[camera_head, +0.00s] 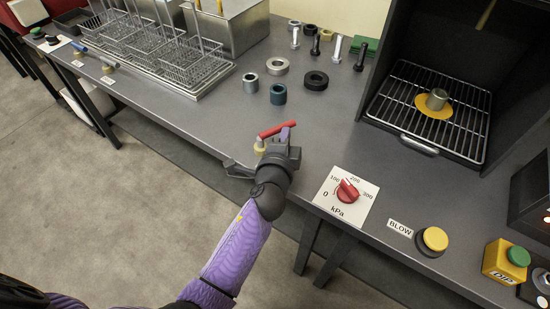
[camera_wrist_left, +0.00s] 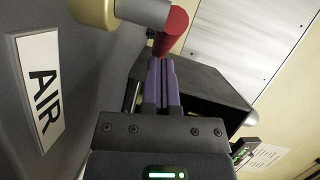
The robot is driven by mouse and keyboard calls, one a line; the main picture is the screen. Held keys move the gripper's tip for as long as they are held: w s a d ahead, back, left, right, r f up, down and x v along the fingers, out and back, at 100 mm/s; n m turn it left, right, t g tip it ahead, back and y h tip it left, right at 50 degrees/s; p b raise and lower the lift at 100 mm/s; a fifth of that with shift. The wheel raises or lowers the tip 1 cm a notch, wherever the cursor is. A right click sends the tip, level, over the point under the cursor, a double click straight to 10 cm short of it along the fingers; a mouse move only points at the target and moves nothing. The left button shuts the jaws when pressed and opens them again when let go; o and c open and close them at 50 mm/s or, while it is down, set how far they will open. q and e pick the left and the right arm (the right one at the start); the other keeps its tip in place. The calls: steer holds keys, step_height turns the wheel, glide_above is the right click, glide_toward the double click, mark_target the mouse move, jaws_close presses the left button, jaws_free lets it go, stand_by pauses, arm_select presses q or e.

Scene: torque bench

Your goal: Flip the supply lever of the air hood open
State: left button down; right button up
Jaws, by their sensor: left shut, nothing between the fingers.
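The supply lever (camera_head: 277,130) is a red handle on a brass valve (camera_head: 260,147) at the front edge of the grey bench. In the head view it points right and slightly up. My left gripper (camera_head: 287,135) is at the handle's right end, its purple fingers shut and empty. In the left wrist view the fingertips (camera_wrist_left: 162,66) are right at the end of the red handle (camera_wrist_left: 172,32); I cannot tell whether they touch. The valve's pale body (camera_wrist_left: 140,11) and an AIR label (camera_wrist_left: 40,87) also show there. The black hood (camera_head: 430,50) stands at the back right. My right gripper is not in view.
A red kPa dial (camera_head: 347,190) lies right of my left gripper. A yellow BLOW button (camera_head: 435,239) and a yellow box with a green button (camera_head: 506,261) are farther right. Rings (camera_head: 278,94), bolts and wire baskets (camera_head: 165,55) stand behind. The bench between is clear.

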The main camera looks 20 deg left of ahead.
arm_select(q)
steer(key=shift+w, duration=0.2)
steer(key=shift+w+a, duration=0.2)
steer(key=shift+a, duration=0.05)
steer(key=shift+w, duration=0.25)
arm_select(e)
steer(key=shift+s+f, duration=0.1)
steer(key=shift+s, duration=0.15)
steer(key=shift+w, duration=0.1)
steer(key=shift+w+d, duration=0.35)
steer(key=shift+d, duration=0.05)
